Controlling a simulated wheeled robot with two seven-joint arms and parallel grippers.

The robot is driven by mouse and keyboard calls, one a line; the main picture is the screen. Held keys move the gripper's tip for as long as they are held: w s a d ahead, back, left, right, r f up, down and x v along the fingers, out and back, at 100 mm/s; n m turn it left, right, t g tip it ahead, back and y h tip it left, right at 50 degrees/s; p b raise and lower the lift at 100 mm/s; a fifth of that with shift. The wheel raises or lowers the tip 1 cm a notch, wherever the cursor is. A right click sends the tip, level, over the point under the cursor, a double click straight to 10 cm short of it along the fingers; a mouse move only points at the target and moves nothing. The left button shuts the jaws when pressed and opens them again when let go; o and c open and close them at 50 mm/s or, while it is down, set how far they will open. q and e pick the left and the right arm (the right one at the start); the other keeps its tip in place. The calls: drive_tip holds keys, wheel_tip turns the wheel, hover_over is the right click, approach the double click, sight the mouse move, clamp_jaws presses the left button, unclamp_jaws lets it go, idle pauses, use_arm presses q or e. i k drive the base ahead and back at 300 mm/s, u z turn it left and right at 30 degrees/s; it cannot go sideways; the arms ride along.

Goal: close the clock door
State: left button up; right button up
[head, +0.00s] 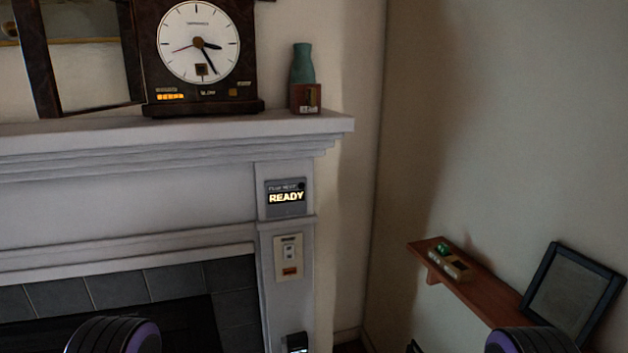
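The dark clock (200,99) stands on the mantel, with a white round dial and lit orange marks below it. Its door (37,60) is a dark frame with an open or glazed middle. It stands swung out to the left of the clock, beside the dial, and its top is cut off by the picture edge. The dial is uncovered. Neither gripper shows in the head view; only rounded dark parts of my two arms show at the bottom edge, well below the clock.
The white mantel (300,124) holds a teal vase (302,64) on a small wooden block (305,97) right of the clock. A READY panel (286,198) and a switch (289,256) are on the fireplace surround. A wooden shelf (470,290) with a dark frame (571,293) is at right.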

sight(29, 26)
drive_tip(key=k, duration=0.5)
drive_tip(key=u, duration=2.15)
drive_tip(key=i, duration=1.75)
drive_tip(key=z, duration=2.55)
